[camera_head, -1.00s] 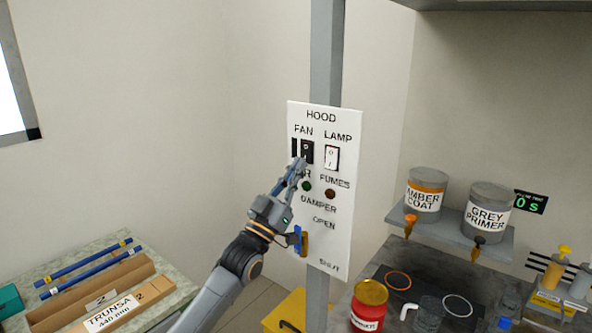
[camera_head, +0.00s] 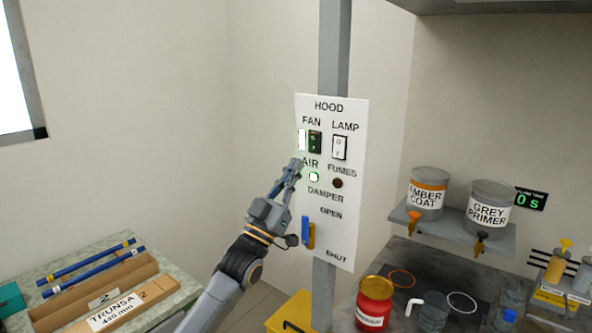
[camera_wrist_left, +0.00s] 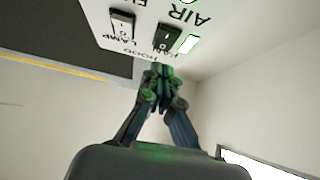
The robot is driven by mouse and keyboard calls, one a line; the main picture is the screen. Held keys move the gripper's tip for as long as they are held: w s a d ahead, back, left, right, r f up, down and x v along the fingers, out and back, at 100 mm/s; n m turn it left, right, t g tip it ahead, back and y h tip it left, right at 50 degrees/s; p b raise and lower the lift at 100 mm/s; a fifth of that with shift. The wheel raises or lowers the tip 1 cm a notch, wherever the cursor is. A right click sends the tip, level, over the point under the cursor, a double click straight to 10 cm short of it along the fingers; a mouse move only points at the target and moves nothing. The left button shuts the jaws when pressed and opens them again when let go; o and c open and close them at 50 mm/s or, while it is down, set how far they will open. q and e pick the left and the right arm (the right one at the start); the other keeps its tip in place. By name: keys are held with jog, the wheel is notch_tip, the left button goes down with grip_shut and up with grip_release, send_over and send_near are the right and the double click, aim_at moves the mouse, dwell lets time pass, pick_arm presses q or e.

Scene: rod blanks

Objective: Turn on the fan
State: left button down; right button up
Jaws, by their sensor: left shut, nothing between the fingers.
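The white HOOD panel (camera_head: 325,255) is mounted on a grey post. Its dark FAN switch (camera_head: 315,142) sits at the upper left and also shows in the left wrist view (camera_wrist_left: 167,38). The strip beside the switch (camera_head: 302,139) glows white with a green edge, and the AIR light (camera_head: 313,177) glows green. My left gripper (camera_head: 295,163) is shut and empty, its fingertips just below and left of the FAN switch in the head view. In the left wrist view the closed fingertips (camera_wrist_left: 158,72) are close to the panel edge; contact cannot be told. My right gripper is not in view.
The white LAMP switch (camera_head: 340,147) is right of FAN. The FUMES light (camera_head: 337,183) is dark. A blue damper lever (camera_head: 306,231) stands upright below. Paint cans (camera_head: 428,194) sit on a shelf at right; a red can (camera_head: 374,303) stands on the bench. Blue rods (camera_head: 90,272) lie at left.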

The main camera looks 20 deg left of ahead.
pick_arm(q)
jog(key=s+a+f+b, duration=0.1)
jog(key=s+f+b, duration=0.2)
jog(key=f, duration=0.4)
jog(key=shift+s+a+f+b, duration=0.3)
jog(key=shift+s+b, duration=0.05)
jog(key=shift+s, duration=0.35)
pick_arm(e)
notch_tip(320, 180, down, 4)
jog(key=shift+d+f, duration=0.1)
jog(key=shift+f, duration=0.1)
